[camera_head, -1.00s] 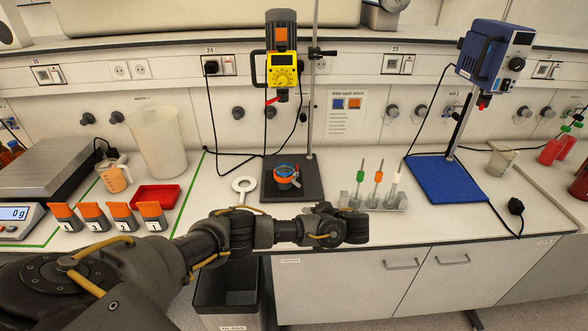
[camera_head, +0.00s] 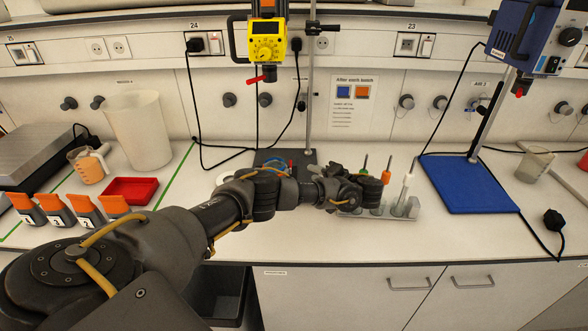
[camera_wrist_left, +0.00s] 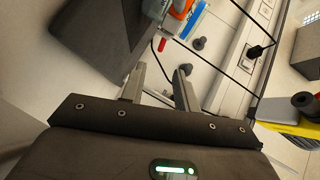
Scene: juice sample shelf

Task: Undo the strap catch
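An orange vessel with a blue strap sits on the dark base plate (camera_head: 264,156) of the yellow stirrer. In the head view my left arm covers most of it, leaving bits of its blue strap (camera_head: 281,164) visible. The left wrist view shows part of the orange vessel (camera_wrist_left: 178,8) and blue strap (camera_wrist_left: 193,20) at the top edge, beyond the fingertips. I cannot make out the catch clearly. My left gripper (camera_head: 318,171) is just right of the vessel in the head view. Its two fingers (camera_wrist_left: 158,72) are apart with nothing between them. My right gripper is not in view.
A rack (camera_head: 405,213) with several sample tubes stands close to my left gripper. The yellow stirrer (camera_head: 267,42) hangs above on its metal rod (camera_head: 310,90). A blue stand base (camera_head: 468,186) is at the right. A red tray (camera_head: 133,190) and numbered orange-topped containers (camera_head: 85,210) are at the left.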

